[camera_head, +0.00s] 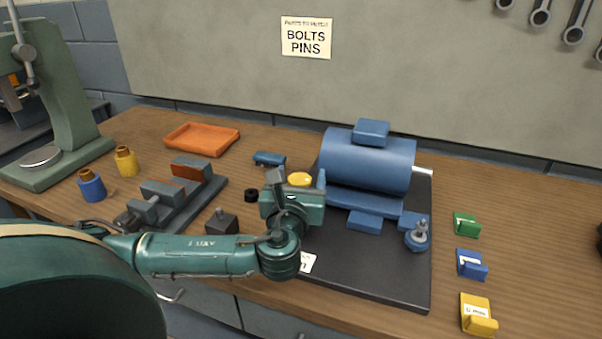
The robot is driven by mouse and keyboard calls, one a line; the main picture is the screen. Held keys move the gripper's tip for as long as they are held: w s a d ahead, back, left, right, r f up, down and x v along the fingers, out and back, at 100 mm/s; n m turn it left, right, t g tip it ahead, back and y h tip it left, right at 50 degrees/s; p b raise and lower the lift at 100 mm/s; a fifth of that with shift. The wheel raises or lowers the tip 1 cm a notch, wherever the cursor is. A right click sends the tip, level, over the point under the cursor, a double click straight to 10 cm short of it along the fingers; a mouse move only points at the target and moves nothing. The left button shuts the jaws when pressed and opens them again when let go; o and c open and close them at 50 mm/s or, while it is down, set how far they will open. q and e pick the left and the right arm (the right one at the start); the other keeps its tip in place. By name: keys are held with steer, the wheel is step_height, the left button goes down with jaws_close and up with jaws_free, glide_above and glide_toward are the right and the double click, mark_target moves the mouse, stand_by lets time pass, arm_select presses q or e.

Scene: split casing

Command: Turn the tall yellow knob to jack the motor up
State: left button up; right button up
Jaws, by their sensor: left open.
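The blue motor (365,162) lies on a dark base plate (385,282). A round yellow knob top (299,179) shows just left of the motor. My left gripper (298,181) is open, with one finger on each side of the yellow top in the picture. Its body hides the lower part of the knob, and I cannot tell whether the fingers touch it. My right gripper is out of view.
A grey clamp on a blue block (418,238) stands at the base plate's right side. Green (466,224), blue (471,265) and yellow (478,313) blocks lie further right. A vise (175,193), orange tray (202,139) and press (62,100) are at left.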

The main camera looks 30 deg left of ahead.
arm_select(q)
steer(key=shift+w+a, duration=0.25)
steer(key=shift+w, duration=0.35)
steer(key=shift+c, duration=0.6)
steer(key=c, duration=0.9)
